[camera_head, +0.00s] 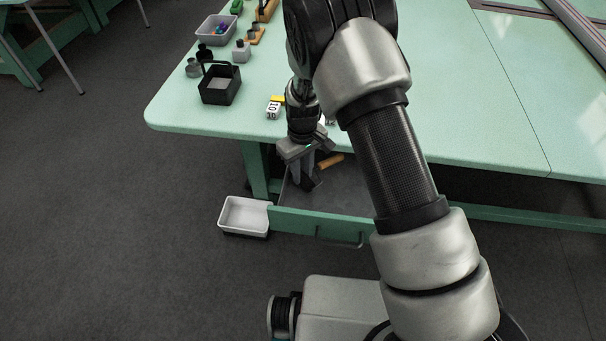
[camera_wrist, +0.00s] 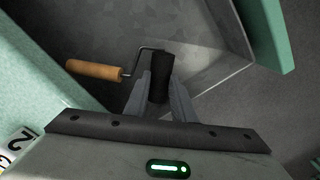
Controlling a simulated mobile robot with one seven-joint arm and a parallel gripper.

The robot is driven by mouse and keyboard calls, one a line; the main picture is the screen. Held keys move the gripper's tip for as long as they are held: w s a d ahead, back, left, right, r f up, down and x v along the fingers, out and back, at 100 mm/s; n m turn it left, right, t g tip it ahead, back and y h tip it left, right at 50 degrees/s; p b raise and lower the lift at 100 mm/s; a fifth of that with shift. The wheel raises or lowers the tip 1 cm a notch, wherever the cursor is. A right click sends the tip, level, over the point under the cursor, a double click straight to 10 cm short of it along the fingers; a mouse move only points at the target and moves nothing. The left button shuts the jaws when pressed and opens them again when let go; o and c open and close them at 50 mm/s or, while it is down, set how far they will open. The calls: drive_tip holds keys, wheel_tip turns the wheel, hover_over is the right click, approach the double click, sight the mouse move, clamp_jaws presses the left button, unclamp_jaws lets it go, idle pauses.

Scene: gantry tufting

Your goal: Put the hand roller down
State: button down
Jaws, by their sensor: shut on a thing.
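The hand roller has a black cylinder (camera_wrist: 160,78), a thin bent metal frame and a wooden handle (camera_wrist: 94,70). In the wrist view the cylinder is between the two fingers of my gripper (camera_wrist: 160,98), which is shut on it. The handle sticks out to the left. In the head view my gripper (camera_head: 305,183) is over the open drawer (camera_head: 350,199) below the table edge, and the wooden handle shows to its right. I cannot tell whether the roller touches the drawer floor.
A white tray (camera_head: 245,215) is just left of the drawer. The green table (camera_head: 480,110) overhangs the drawer's back. A black caddy (camera_head: 219,88), a grey bin (camera_head: 216,30) and a white numbered block (camera_head: 272,111) stand on the table. The visible drawer floor around the roller is bare.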

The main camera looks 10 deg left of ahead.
drive_tip(key=shift+s+d+f, duration=0.1)
drive_tip(key=shift+f, duration=0.3)
drive_tip(key=shift+f, duration=0.2)
drive_tip(key=c, duration=1.5)
unclamp_jaws()
drive_tip(key=shift+r, duration=0.1)
wheel_tip(320, 180, up, 12)
drive_tip(key=shift+r+p, duration=0.2)
drive_tip(key=shift+p, duration=0.6)
